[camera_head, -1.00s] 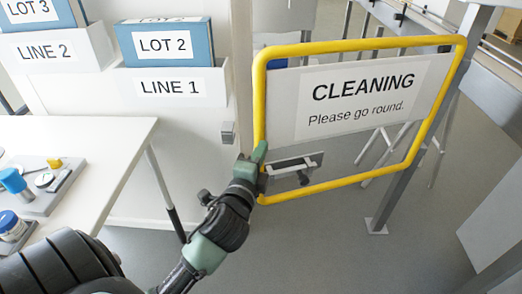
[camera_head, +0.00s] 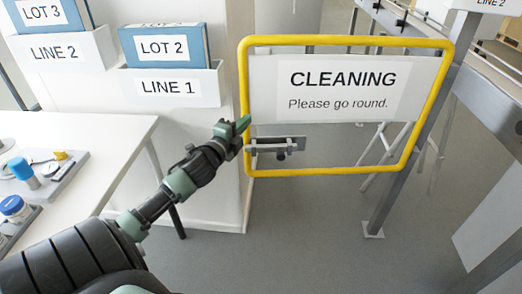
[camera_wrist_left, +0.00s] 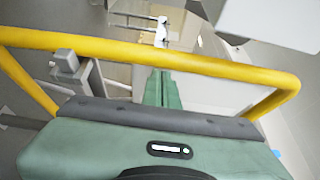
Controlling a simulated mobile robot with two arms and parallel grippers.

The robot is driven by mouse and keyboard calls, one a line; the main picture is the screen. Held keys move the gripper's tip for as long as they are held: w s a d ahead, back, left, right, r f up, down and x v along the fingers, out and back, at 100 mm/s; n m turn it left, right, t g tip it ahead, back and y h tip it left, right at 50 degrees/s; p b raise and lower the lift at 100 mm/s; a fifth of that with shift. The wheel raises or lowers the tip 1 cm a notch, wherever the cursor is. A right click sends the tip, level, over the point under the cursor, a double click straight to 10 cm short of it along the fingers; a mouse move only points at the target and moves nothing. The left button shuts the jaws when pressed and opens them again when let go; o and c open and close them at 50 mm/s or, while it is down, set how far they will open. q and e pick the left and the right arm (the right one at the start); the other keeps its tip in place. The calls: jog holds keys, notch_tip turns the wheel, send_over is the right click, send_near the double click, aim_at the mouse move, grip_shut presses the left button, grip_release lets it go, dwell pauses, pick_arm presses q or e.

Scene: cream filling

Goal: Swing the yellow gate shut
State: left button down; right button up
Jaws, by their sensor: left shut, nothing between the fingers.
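The yellow gate (camera_head: 345,41) carries a white sign reading CLEANING, Please go round. Its free left upright stands close beside the end of the white wall; whether it touches cannot be told. A grey bolt latch (camera_head: 282,147) sits low on the free side. In the left wrist view the closed fingers (camera_wrist_left: 164,88) reach up to the yellow tube (camera_wrist_left: 200,66); contact is unclear. The wall catch is hidden. My right gripper is not in view.
A white table (camera_head: 110,135) with small parts and blue-capped bottles stands at left. LINE 1 (camera_head: 190,86) and LINE 2 bins hang on the wall above it. A grey metal post (camera_head: 405,170) stands at the gate's right side. The floor in front is clear.

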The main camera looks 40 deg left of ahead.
pick_arm(q)
jog(key=a, duration=0.1)
jog(key=w+a, duration=0.1)
jog(key=shift+w+a, duration=0.25)
jog(key=shift+a, duration=0.05)
